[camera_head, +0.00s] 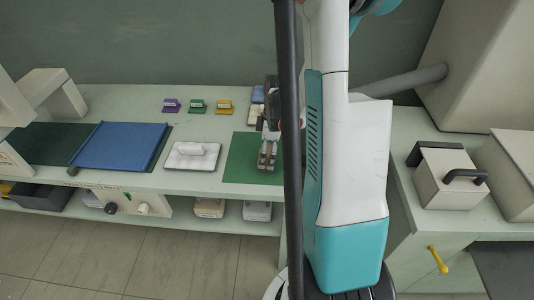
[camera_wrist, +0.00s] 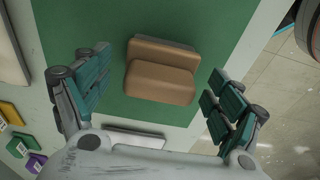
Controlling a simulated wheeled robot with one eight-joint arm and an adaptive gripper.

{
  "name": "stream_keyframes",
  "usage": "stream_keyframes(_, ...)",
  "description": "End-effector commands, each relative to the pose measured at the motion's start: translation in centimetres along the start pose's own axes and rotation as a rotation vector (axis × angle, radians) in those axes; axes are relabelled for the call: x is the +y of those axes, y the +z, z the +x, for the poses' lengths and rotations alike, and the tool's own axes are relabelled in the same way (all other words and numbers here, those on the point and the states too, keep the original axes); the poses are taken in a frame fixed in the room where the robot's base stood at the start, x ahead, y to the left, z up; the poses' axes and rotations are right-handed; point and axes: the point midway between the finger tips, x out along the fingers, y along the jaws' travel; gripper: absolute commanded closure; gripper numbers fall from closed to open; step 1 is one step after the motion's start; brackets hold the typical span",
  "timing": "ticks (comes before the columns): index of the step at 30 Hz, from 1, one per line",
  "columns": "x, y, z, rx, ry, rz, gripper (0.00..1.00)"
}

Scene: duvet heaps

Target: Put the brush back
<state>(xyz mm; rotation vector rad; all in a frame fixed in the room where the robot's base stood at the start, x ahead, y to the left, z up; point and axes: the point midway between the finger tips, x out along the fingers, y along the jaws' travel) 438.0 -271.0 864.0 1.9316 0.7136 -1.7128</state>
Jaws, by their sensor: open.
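A brown block with a raised grip, which looks like the brush (camera_wrist: 162,70), lies on a green mat (camera_wrist: 80,30) in the wrist view. My gripper (camera_wrist: 160,90) is open, with one finger to each side of the brown block and visible gaps between fingers and block. In the head view my gripper (camera_head: 267,158) points down over the green mat (camera_head: 240,160), and I cannot make out the brown block there.
Purple (camera_head: 171,105), green (camera_head: 197,106) and orange (camera_head: 224,107) tags stand along the back of the bench. A blue panel (camera_head: 120,145) lies at the left. A box with dark handles (camera_head: 450,178) stands at the right. Boxes sit on the lower shelf.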

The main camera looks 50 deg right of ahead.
Motion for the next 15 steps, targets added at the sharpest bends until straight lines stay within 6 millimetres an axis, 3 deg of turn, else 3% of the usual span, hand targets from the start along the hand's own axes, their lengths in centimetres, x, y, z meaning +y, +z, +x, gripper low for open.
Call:
stream_keyframes(9, 0.0, 0.0, -7.0, 0.0, 0.0, 0.002, 0.14)
stream_keyframes(15, 0.0, 0.0, -9.8, 0.0, 0.0, 0.001, 0.14)
